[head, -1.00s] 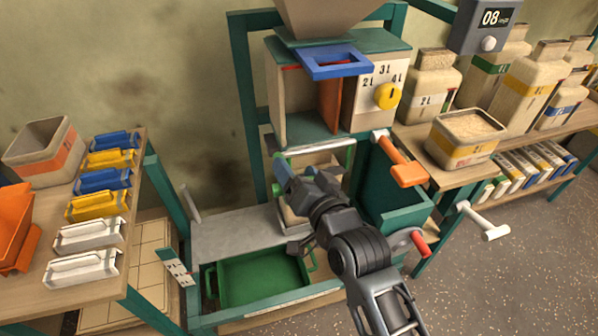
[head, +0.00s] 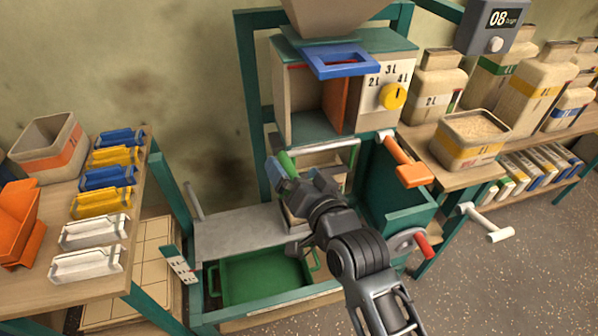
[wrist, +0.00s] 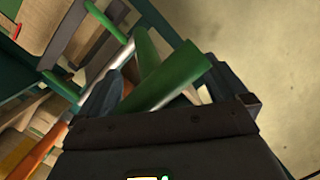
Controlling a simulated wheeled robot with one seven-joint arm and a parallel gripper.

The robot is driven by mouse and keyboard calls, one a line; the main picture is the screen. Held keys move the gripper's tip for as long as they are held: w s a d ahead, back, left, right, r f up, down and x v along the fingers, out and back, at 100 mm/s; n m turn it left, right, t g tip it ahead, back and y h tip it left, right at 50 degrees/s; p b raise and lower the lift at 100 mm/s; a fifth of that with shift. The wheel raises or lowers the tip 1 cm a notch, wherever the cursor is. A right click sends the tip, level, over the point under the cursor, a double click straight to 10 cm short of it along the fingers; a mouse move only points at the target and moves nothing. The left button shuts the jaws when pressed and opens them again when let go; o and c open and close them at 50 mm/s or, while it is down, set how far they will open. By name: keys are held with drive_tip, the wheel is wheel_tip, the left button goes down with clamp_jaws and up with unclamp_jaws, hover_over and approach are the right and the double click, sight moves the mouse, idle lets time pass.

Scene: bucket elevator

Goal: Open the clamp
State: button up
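The clamp is a pale bar (head: 322,148) across the front of the machine below the hopper box, with a green handle (head: 287,162) at its left end. My gripper (head: 281,169) is at this handle. In the wrist view the green handle (wrist: 168,77) lies slantwise between the two fingers of my gripper (wrist: 160,88). The fingers stand apart on either side of it, and I see no clear grip. A bag or box (head: 298,212) beneath the clamp is mostly hidden by my arm.
A blue frame slide (head: 340,62) and yellow dial (head: 393,96) are above. An orange-handled lever (head: 405,163) and red-handled crank (head: 424,245) stick out at right. A green tray (head: 262,277) lies low in front.

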drive_tip(key=s+d+r+p, duration=0.3)
drive_tip(key=s+r+p, duration=0.1)
drive_tip(key=s, duration=0.3)
drive_tip(key=shift+d+r, duration=0.2)
idle(0.8)
idle(0.4)
drive_tip(key=b+v, duration=0.1)
drive_tip(key=v, duration=0.7)
drive_tip(key=shift+b, duration=0.3)
drive_tip(key=shift+f, duration=0.1)
